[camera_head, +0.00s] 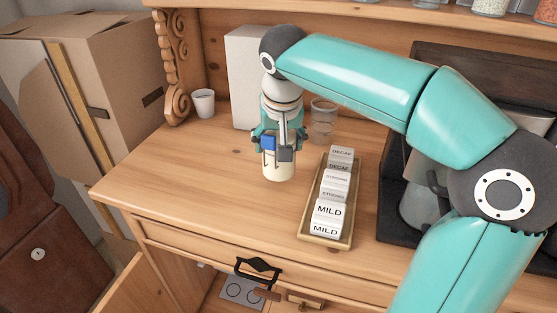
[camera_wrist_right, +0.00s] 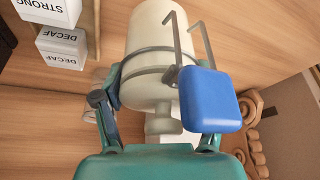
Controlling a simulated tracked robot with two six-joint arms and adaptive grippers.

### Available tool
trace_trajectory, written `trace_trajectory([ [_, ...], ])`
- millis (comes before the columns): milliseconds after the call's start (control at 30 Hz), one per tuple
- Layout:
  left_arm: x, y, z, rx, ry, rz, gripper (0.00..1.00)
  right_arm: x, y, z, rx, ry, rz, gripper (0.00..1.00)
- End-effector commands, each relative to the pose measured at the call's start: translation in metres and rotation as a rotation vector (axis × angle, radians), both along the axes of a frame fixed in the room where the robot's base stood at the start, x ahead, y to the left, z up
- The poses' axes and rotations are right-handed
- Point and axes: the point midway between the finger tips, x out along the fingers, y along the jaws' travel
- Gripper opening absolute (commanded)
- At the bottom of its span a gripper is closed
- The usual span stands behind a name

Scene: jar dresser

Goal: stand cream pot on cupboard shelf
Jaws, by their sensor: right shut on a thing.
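The cream pot (camera_head: 278,172) is a pale cylinder over the dresser top, left of the long tray. My right gripper (camera_head: 279,136) comes down on it from above and is shut on its upper part. In the right wrist view the pot (camera_wrist_right: 150,45) lies between the fingers of my right gripper (camera_wrist_right: 160,100), with a metal band round it and a blue square piece (camera_wrist_right: 209,99) on wire arms beside it. I cannot tell whether the pot's base touches the wood. The cupboard below has an open door (camera_head: 135,285); little of its inside shows. My left gripper is not in view.
A tray (camera_head: 343,232) of labelled blocks stands just right of the pot. A glass (camera_head: 323,122), a white box (camera_head: 244,75) and a white cup (camera_head: 203,102) stand behind. A dark machine (camera_head: 400,225) is at right. The front-left dresser top (camera_head: 170,185) is clear.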

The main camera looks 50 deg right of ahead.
Motion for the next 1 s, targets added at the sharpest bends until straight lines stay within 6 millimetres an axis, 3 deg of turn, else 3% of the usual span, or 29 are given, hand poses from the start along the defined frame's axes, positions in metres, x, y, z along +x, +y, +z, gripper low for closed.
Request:
trace_trajectory([
  [400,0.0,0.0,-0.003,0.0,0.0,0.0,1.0,0.0,-0.001,-0.037,-0.003,-0.003,-0.001,0.02],
  [800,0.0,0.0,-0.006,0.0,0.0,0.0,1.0,0.0,0.0,-0.043,-0.002,-0.005,0.0,0.02],
  [833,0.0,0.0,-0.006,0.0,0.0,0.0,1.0,0.0,0.0,-0.044,0.0,-0.001,0.0,0.73],
  [1000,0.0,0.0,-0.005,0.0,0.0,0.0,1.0,0.0,0.0,-0.043,0.0,-0.001,0.0,0.97],
])
